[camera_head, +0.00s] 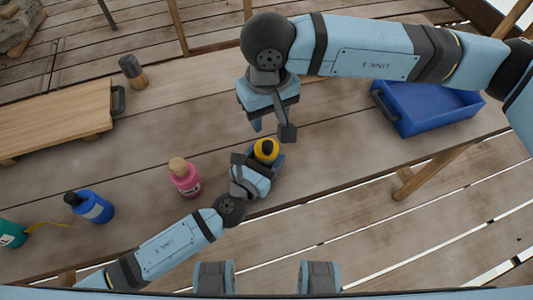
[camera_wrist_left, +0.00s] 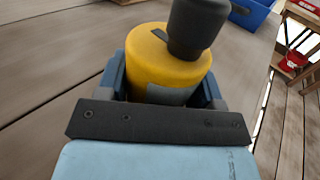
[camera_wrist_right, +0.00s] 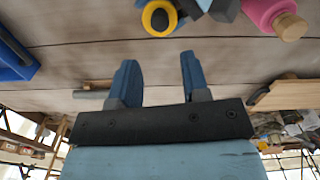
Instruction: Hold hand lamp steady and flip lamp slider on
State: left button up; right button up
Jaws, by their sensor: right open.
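The hand lamp (camera_head: 266,150) is a yellow cylinder with a dark top, near the table's front edge. In the left wrist view the lamp (camera_wrist_left: 165,65) stands between the fingers of my left gripper (camera_wrist_left: 162,88), which is shut on its sides. A small dark piece (camera_wrist_left: 160,35), perhaps the slider, shows on its yellow top beside the dark knob (camera_wrist_left: 195,25). My right gripper (camera_head: 272,128) is open and empty, apart from the lamp and just behind it in the head view. In the right wrist view the lamp (camera_wrist_right: 159,17) is beyond the fingertips.
A pink bottle (camera_head: 186,178) stands left of the lamp, with a blue bottle (camera_head: 91,206) and a teal one (camera_head: 12,234) further left. A wooden board (camera_head: 55,118) and a dark wood-based object (camera_head: 133,71) are at the back left. A blue tray (camera_head: 425,110) is at the right.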

jog(key=shift+s+f, duration=0.1)
jog(key=c, duration=0.6)
jog(key=s+a+g+y, duration=0.1)
jog(key=s+a+f+m+g+y, duration=0.1)
jog(key=s, duration=0.1)
jog(key=s+a+f+g+y, duration=0.1)
jog(key=s, duration=0.1)
jog(key=shift+m+y, duration=0.3)
jog(key=shift+y, duration=0.1)
grip_shut()
jog(key=s+d+f+m+t+y, duration=0.2)
jog(key=d+f+m+t+y, duration=0.2)
jog(key=d+m, duration=0.5)
jog(key=s+d+f+m+t+y, duration=0.2)
jog(key=d+f+m+t+y, duration=0.3)
jog(key=m, duration=1.4)
jog(key=d+t+y, duration=0.2)
jog(key=d+t, duration=0.1)
jog(key=d, duration=0.1)
jog(key=shift+d+y, duration=0.15)
jog(key=shift+y, duration=0.15)
